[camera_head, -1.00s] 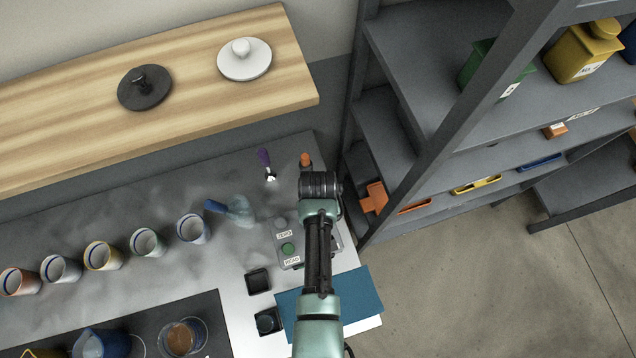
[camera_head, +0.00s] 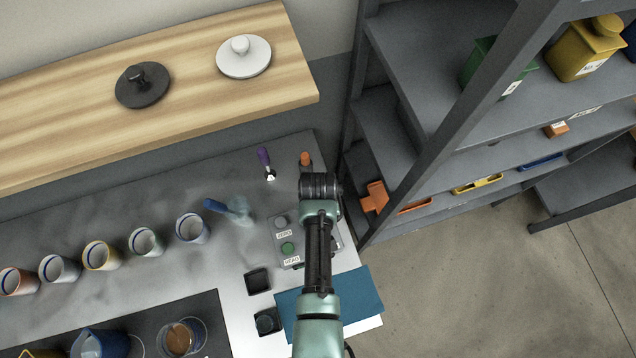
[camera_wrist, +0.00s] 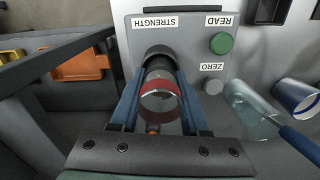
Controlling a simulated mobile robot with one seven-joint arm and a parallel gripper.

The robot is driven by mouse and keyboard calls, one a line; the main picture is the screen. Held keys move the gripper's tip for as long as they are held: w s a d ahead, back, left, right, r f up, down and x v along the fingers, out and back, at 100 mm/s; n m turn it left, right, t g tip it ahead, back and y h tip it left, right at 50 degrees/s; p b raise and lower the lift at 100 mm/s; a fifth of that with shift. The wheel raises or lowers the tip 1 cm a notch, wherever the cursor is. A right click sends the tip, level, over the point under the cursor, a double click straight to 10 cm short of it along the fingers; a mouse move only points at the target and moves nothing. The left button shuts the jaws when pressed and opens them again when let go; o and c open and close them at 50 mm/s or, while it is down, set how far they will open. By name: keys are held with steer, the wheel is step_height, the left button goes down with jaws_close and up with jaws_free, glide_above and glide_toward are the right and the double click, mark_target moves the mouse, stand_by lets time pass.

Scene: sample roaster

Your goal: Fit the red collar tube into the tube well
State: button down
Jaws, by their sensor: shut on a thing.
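The red collar tube (camera_wrist: 160,100) is a clear tube with a red band, seen in the wrist view. My gripper (camera_wrist: 159,82) is shut on it, with a blue finger on each side. The tube's far end lines up with the black round tube well (camera_wrist: 158,54) on the grey meter (camera_wrist: 190,25). It overlaps the well in this view; I cannot tell how deep it sits. In the head view the meter (camera_head: 287,240) shows partly behind my arm, which hides the tube, the well and my gripper.
A green button (camera_wrist: 221,43) and a grey button (camera_wrist: 212,86) sit beside the well. A blue-handled clear scoop or brush (camera_head: 232,208) and a purple-handled tool (camera_head: 265,163) lie nearby. Several cups (camera_head: 146,242) stand to the left. A dark shelf rack (camera_head: 400,130) stands close on the right.

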steer(key=shift+f+b, duration=0.4)
steer(key=shift+f, duration=0.2)
steer(key=shift+r, duration=0.15)
steer(key=shift+r+p, duration=0.7)
steer(key=shift+p, duration=0.2)
steer(key=shift+p, duration=0.3)
stand_by(1.0)
steer(key=shift+f+b, duration=0.75)
steer(key=shift+f, duration=0.1)
steer(key=shift+c, duration=1.5)
jaws_free()
steer(key=shift+r, duration=0.15)
step_height(320, 180, up, 13)
steer(key=b, duration=0.1)
steer(key=shift+f, duration=0.2)
